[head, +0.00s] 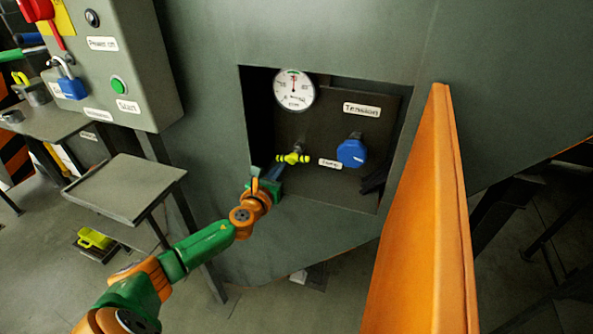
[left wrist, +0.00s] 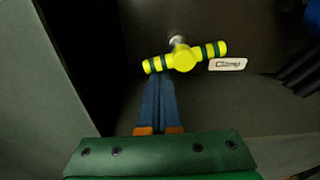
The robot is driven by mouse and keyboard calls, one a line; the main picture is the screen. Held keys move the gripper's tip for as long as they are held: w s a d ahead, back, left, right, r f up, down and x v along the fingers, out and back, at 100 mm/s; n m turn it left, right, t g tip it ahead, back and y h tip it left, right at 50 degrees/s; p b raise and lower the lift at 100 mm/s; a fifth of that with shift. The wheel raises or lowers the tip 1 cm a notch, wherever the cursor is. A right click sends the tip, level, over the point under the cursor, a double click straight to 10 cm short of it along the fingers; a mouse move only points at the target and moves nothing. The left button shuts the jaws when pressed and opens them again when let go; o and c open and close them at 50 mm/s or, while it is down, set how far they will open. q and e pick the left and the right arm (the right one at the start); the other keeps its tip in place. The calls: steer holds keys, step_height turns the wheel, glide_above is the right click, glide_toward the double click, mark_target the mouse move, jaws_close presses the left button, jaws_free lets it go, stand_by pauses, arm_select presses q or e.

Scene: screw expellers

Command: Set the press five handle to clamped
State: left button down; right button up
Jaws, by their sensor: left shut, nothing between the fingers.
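The yellow T-shaped handle (head: 293,158) with dark bands sits in a recessed panel, beside a small label reading "Clamp". In the left wrist view the handle (left wrist: 184,58) has its bar slightly tilted, right end higher, and the "Clamp" label (left wrist: 228,64) is at its right. My left gripper (head: 279,170) reaches into the recess from the lower left. Its blue fingers (left wrist: 161,82) are shut with nothing between them. The tips are just below the handle's left half; I cannot tell whether they touch it. My right gripper is not in view.
The recess also holds a round gauge (head: 294,90), a "Tension" label (head: 361,109), a blue knob (head: 352,153) and a black part (head: 375,179) at lower right. An orange panel (head: 425,230) stands right of the opening. A grey control box (head: 115,60) is at left.

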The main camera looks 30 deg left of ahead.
arm_select(q)
steer(key=shift+a+r+m+p, duration=0.1)
steer(key=shift+r+m+p, duration=0.15)
steer(key=shift+m, duration=0.35)
steer(key=shift+s+f, duration=0.1)
steer(key=shift+s, duration=0.05)
stand_by(0.5)
steer(key=v, duration=0.6)
steer(key=shift+s+p, duration=0.4)
